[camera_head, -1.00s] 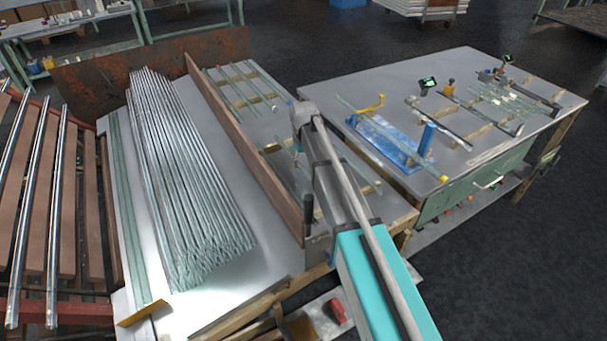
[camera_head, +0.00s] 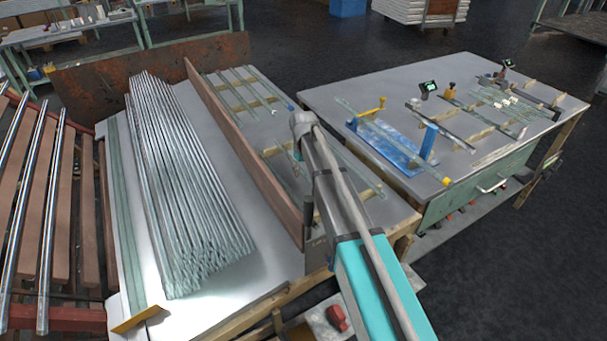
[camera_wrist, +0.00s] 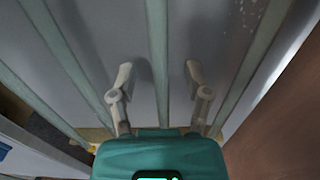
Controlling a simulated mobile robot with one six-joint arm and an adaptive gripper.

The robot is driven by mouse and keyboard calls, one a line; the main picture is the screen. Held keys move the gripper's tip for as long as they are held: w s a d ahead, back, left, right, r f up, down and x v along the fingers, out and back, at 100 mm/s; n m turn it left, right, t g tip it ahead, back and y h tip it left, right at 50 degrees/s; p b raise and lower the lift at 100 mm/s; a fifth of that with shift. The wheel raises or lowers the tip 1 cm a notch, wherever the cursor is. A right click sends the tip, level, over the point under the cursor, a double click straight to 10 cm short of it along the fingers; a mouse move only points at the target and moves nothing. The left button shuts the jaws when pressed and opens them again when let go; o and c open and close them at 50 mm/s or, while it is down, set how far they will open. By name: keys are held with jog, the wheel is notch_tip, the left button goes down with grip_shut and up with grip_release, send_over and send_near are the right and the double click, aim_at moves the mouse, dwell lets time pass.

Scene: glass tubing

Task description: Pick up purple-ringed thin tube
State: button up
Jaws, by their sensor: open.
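My gripper (camera_wrist: 157,72) is open in the wrist view, with one pale finger on each side of a thin greenish glass tube (camera_wrist: 158,30). The fingers are apart from this tube, and I cannot tell how far above it they are. More glass tubes lie to its left (camera_wrist: 62,50) and right (camera_wrist: 256,50). No purple ring can be made out, so I cannot tell which tube is the purple-ringed one. In the head view, several thin tubes (camera_head: 238,94) lie on wooden supports beyond the brown divider board; my arm hides my gripper there.
The brown divider board (camera_head: 235,140) stands beside a large pile of glass tubes (camera_head: 180,180). A second table (camera_head: 330,95) to the right carries a blue stand (camera_head: 392,145) and several tubes on supports. A dark gap separates the tables.

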grip_shut()
jog(key=shift+r, duration=0.15)
dwell(0.4)
notch_tip(320, 180, up, 2)
jog(key=shift+r+p, duration=0.1)
jog(key=shift+p, duration=1.15)
jog(key=s+d+r+p, duration=0.3)
jog(key=s+r+p, duration=0.7)
jog(key=s, duration=0.3)
jog(key=shift+s+d+r, duration=0.25)
jog(key=shift+d, duration=0.05)
